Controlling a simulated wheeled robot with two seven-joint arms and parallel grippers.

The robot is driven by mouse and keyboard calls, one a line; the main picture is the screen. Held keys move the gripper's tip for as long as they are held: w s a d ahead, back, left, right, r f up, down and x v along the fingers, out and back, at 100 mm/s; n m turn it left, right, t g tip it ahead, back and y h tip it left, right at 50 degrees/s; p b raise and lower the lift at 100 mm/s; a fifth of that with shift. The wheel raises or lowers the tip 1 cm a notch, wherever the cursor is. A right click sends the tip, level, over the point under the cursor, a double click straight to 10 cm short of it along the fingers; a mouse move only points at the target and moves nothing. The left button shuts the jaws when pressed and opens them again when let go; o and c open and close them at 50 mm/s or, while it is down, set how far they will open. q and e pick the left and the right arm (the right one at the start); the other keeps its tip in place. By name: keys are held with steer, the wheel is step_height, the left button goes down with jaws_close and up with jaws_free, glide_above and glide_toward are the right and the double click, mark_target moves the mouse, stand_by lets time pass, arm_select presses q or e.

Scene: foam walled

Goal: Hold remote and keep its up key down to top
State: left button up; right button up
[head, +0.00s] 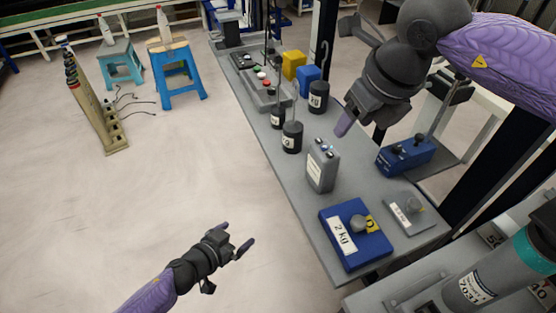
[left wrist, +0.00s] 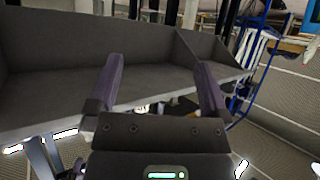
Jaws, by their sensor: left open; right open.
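No remote can be told for certain. A grey upright box with small buttons or knobs on its top (head: 322,166) stands on the long grey table. A long grey box with red, green and white buttons (head: 264,92) lies further back on that table. My left gripper (head: 236,237) is open and empty over the floor, left of the table. Its two purple fingers are spread in the left wrist view (left wrist: 157,75), with nothing between them. My right gripper (head: 361,127) is open above the table, behind and right of the upright grey box. Nothing shows in it.
The table (head: 290,190) also holds a blue 2 kg block (head: 338,243), black weights (head: 292,137), a blue box with knobs (head: 407,155), and yellow (head: 294,63) and blue (head: 308,80) blocks. Blue stools (head: 180,78) stand at back left. The floor (head: 130,210) is largely clear.

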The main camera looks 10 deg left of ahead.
arm_select(q)
steer(key=w+d+r+m+h, duration=0.2)
steer(key=w+d+r, duration=0.1)
steer(key=r, duration=0.3)
steer(key=w+d+r+m+h, duration=0.1)
steer(key=w+d+r+h, duration=0.15)
steer(key=r, duration=0.35)
steer(key=m+g+h, duration=0.2)
steer(key=m+g, duration=0.2)
glide_toward(314, 163)
steer(key=w+d, duration=0.1)
steer(key=d, duration=0.1)
steer(key=shift+y, duration=0.25)
steer(key=x, duration=1)
steer(key=shift+f, duration=0.15)
steer(key=c, duration=0.9)
steer(key=shift+c, duration=0.9)
arm_select(e)
steer(key=shift+c, duration=0.5)
jaws_close()
